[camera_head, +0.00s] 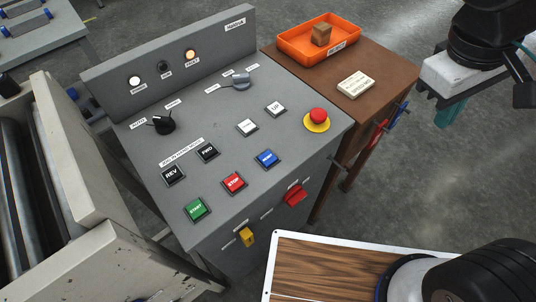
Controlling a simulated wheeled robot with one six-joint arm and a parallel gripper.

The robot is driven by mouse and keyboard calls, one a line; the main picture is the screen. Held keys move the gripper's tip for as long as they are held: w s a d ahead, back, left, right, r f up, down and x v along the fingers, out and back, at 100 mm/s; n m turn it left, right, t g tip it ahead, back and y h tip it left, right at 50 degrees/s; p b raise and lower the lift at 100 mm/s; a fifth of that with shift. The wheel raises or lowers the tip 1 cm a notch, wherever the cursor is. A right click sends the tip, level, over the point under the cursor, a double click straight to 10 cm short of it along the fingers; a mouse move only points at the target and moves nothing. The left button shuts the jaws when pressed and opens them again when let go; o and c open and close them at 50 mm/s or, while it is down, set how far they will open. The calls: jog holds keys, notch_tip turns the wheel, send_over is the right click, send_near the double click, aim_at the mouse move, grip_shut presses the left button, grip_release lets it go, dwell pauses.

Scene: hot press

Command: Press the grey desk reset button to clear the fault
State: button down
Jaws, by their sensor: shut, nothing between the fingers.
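The grey control desk (215,110) fills the middle of the view. The blue button (267,158) is on its sloped top, right of the red STOP button (234,182); its white lettering is too small to read surely. No grey push button shows, so the blue one may be the reset. The fault lamp (190,54) on the upright back panel glows amber. My gripper (446,113), with teal fingers, is at the upper right, beyond the brown table and well apart from the desk. It is shut and empty.
A red emergency stop (318,116) on a yellow ring is at the desk's right side. A green START button (197,209) is at the front. A brown table (375,70) bears an orange tray (290,45). A roller machine (60,180) stands left. Floor is clear at right.

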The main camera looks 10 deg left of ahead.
jog(key=w+a+f+n+t+h, duration=0.1)
jog(key=w+a+f+n+h, duration=0.2)
jog(key=a, duration=0.4)
jog(key=n+t, duration=0.6)
jog(key=n, duration=0.5)
send_over(263, 161)
notch_tip(263, 161, down, 4)
jog(key=shift+y, duration=0.4)
jog(key=shift+f, duration=4.4)
jog(key=shift+f, duration=0.1)
jog(key=shift+f, duration=0.3)
